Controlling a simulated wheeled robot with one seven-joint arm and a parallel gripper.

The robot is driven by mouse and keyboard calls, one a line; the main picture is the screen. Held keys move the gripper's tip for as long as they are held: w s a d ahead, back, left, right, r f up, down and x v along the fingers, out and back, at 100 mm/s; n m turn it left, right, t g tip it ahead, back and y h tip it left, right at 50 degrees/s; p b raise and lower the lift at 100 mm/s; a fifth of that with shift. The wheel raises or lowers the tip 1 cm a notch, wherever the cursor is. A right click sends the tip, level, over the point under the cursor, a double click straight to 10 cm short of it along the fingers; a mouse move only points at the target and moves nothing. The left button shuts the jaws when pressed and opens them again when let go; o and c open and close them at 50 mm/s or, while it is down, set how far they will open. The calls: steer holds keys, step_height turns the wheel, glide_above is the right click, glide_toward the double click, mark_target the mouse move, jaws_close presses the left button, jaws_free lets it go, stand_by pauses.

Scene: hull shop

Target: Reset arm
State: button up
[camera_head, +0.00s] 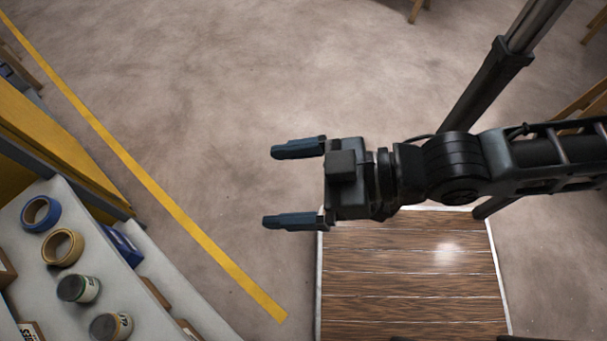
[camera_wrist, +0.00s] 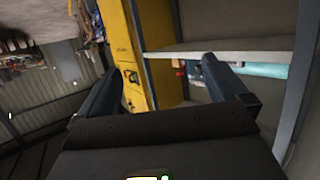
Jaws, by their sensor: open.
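My gripper (camera_head: 268,186) is open and empty, with its two dark blue-grey fingers spread apart. In the head view it reaches in from the right and points left over bare floor. My arm behind it is stretched out roughly level across the right side of the picture. In the wrist view the two fingers (camera_wrist: 160,78) stand apart with nothing between them, facing a yellow cabinet (camera_wrist: 130,50) and a grey shelf (camera_wrist: 220,52).
At lower left in the head view, a grey shelf unit (camera_head: 70,192) holds a blue tape roll (camera_head: 29,224), a tan tape roll (camera_head: 77,242) and cans (camera_head: 78,288). A yellow line (camera_head: 155,189) crosses the floor. A wood-planked surface (camera_head: 405,275) lies below my arm. Upper-middle floor is clear.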

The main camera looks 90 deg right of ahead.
steer(key=shift+a+r+v, duration=0.1)
steer(key=shift+r+v, duration=0.05)
steer(key=shift+v, duration=0.7)
steer(key=shift+a+r+v, duration=0.1)
steer(key=shift+r+v, duration=0.05)
steer(key=shift+v, duration=0.7)
steer(key=shift+w, duration=0.1)
